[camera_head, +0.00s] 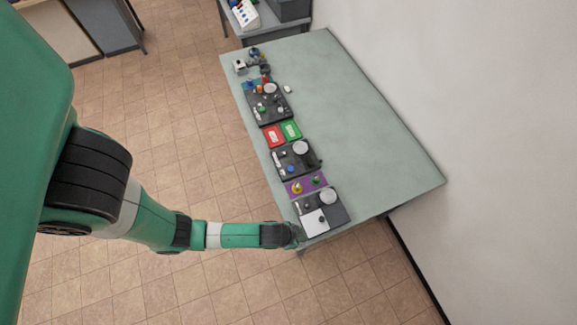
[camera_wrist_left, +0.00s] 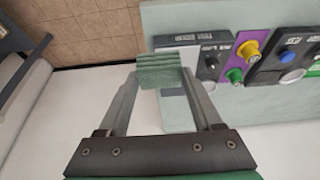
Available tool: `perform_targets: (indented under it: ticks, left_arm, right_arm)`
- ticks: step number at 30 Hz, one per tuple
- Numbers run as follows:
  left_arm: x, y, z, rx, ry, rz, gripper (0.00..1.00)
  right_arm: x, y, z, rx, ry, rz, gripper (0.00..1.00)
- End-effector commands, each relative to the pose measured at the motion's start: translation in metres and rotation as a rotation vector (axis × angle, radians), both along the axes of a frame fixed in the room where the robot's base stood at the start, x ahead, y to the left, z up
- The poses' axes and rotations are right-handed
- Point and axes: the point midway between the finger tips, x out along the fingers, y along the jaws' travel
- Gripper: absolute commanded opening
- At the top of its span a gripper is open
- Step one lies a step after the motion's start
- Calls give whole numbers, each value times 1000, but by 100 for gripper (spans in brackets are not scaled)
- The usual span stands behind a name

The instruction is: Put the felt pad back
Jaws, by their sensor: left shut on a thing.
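My left gripper (camera_head: 291,236) is at the near corner of the long table in the head view. In the left wrist view its two fingers are shut on a pale green, layered block, the felt pad (camera_wrist_left: 160,68). The pad sits between the fingertips, over the table's edge in that picture; its height above the table is unclear. In the head view the pad is too small or hidden to make out. My right gripper is in neither view.
The pale green table (camera_head: 365,120) carries a row of dark trays along its left edge. A purple mat (camera_head: 306,186) with yellow and green knobs lies near the closest tray (camera_head: 338,212). Red (camera_head: 273,136) and green (camera_head: 290,130) plates lie farther back. The table's right half is clear.

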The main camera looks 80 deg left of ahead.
Motion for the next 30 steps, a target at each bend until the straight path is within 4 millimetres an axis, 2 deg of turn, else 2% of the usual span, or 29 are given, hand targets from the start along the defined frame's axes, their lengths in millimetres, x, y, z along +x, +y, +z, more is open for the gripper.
perform_targets:
  ticks: [1,9,11,13,18,25,30]
  left_arm:
    - [-1,12,-13,-1,0,14,15]
    - [-3,81,-42,-2,-2,19,15]
    - [-4,91,-63,-2,0,15,15]
    - [-4,103,-76,-2,-1,13,15]
    - [-4,119,-88,0,-1,5,15]
    - [-4,123,-92,0,0,2,15]
    - [-5,126,-120,-2,3,1,15]
  right_arm:
    - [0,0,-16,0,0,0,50]
    - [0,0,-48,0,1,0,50]
    - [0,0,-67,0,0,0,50]
    - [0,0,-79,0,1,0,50]
    - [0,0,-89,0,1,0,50]
    - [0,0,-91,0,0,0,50]
    - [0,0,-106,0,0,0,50]
